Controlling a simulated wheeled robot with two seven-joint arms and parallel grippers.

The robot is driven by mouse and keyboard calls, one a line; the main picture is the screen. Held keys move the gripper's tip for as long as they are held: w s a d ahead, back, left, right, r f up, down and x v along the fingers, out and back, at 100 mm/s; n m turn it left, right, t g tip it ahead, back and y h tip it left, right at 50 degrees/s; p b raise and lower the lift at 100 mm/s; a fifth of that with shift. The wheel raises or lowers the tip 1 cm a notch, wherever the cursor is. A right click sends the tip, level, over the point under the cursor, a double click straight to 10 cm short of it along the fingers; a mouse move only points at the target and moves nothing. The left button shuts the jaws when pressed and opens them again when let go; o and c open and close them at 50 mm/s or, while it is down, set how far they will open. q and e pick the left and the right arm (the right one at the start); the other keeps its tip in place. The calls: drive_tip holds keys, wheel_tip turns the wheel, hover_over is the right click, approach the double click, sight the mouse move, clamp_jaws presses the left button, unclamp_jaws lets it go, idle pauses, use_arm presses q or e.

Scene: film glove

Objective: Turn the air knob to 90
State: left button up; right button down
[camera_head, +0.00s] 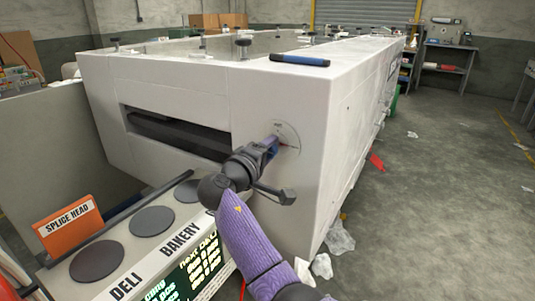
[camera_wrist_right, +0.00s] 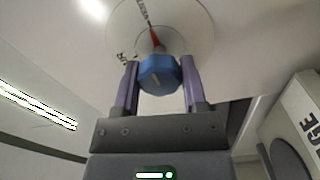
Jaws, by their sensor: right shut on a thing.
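The air knob (camera_wrist_right: 158,76) is blue and faceted. It sits on a round pale dial plate (camera_wrist_right: 190,28) with a red pointer (camera_wrist_right: 155,38) and small dark lettering that I cannot fully read. In the right wrist view my right gripper (camera_wrist_right: 158,84) has one purple finger on each side of the knob and is shut on it. In the head view the right gripper (camera_head: 270,148) reaches the dial plate (camera_head: 288,135) on the front of the white machine, and its fingers mostly hide the knob. My left gripper is not in view.
The white machine (camera_head: 285,95) has a dark slot (camera_head: 175,130) left of the dial. A blue-handled tool (camera_head: 300,60) lies on its top edge. Below is a panel with dark round pads (camera_head: 152,221) and an orange sign (camera_head: 68,228). Scraps litter the floor at right.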

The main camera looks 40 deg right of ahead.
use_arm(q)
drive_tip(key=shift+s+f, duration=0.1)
use_arm(e)
drive_tip(key=shift+f, duration=0.15)
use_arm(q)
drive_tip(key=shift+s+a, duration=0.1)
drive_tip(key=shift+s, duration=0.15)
use_arm(e)
drive_tip(key=shift+c, duration=0.7)
unclamp_jaws()
drive_tip(key=shift+m, duration=0.3)
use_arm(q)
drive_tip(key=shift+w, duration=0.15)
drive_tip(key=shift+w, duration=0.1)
use_arm(e)
drive_tip(key=shift+a, duration=0.1)
use_arm(q)
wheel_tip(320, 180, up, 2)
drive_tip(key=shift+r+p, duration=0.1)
drive_tip(key=shift+p, duration=0.95)
use_arm(e)
drive_tip(key=v, duration=1)
